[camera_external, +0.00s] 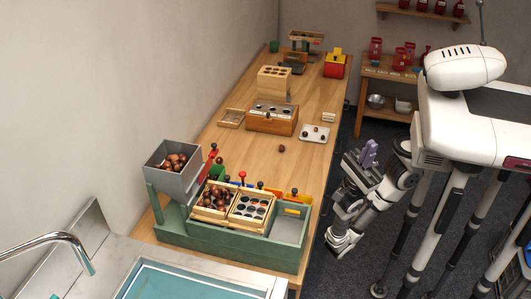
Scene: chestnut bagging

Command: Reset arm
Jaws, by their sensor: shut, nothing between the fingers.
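My gripper (338,242) hangs at the end of my folded arm, off the table's right edge and above the dark floor. It is shut and empty, and touches nothing that I can see. The wooden table (226,146) lies to its left. On the near part of the table stands a green bagging station (222,243) with a grey hopper (178,186) of chestnuts. One wooden tray (211,212) in the station holds chestnuts. The tray beside it (251,208) has dark round openings.
A single chestnut (281,149) lies mid-table near a small white plate (315,133). A wooden box (272,118) and a red and yellow box (334,64) stand farther back. A sink (190,284) is at the near left. A shelf (386,72) with red jars stands at the back right.

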